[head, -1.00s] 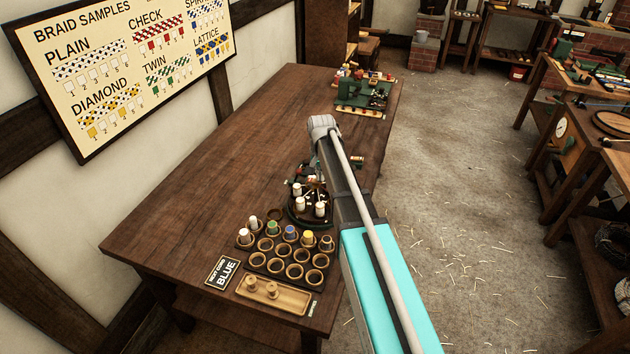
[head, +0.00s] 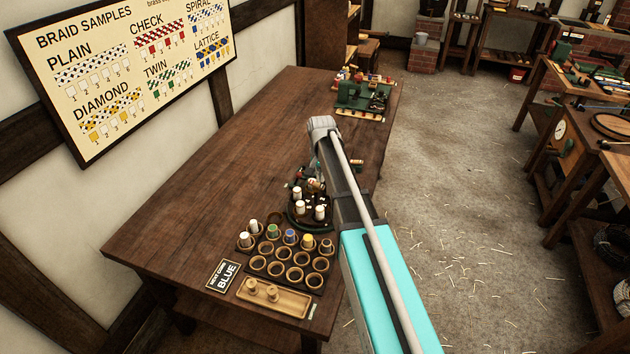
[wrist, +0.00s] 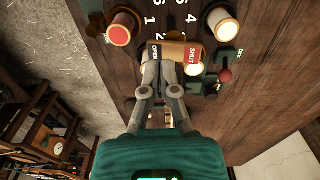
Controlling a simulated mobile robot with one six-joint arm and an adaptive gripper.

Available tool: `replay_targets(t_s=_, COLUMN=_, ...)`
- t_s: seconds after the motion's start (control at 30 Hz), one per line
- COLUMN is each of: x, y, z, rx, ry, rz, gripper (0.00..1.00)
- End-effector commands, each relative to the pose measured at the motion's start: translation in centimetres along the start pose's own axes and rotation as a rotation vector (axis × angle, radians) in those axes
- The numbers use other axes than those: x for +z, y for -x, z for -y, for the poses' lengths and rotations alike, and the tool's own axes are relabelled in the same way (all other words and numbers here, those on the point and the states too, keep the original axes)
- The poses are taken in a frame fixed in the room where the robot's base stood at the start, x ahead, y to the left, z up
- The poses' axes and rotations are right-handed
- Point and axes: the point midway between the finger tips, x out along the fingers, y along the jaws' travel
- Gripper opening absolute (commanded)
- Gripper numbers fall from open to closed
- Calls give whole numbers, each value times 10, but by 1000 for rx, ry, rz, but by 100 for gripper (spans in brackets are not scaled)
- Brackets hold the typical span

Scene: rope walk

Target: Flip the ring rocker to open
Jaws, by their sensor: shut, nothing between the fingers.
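In the wrist view the ring rocker (wrist: 180,50) is a tan block with a dark OPEN label at its left end and a red SHUT label at its right end. My gripper (wrist: 160,62) is shut and empty, with its fingertips at the OPEN end. They overlap the near edge of that end, and I cannot tell whether they touch it. The rocker's tilt is not clear. In the head view the rocker cannot be made out, and my arm hides part of the dark round machine (head: 309,208) on the table.
A red-topped bobbin (wrist: 122,29) and a white-topped one (wrist: 224,26) stand near the rocker. A red knob (wrist: 225,76) is at its right. A cup rack (head: 285,257) and a wooden tray (head: 273,298) lie at the table's near end. The table's left side is clear.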

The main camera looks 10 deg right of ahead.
Motion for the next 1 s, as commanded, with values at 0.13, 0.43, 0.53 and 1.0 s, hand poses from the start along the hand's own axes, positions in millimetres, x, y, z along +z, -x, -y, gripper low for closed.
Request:
replay_targets(t_s=0.13, x=0, y=12, z=0, rx=0, ry=0, rz=0, gripper=0)
replay_targets(t_s=0.43, x=0, y=28, z=0, rx=0, ry=0, rz=0, gripper=0)
replay_targets(t_s=0.53, x=0, y=34, z=0, rx=0, ry=0, rz=0, gripper=0)
replay_targets(t_s=1.0, x=0, y=59, z=0, rx=0, ry=0, rz=0, gripper=0)
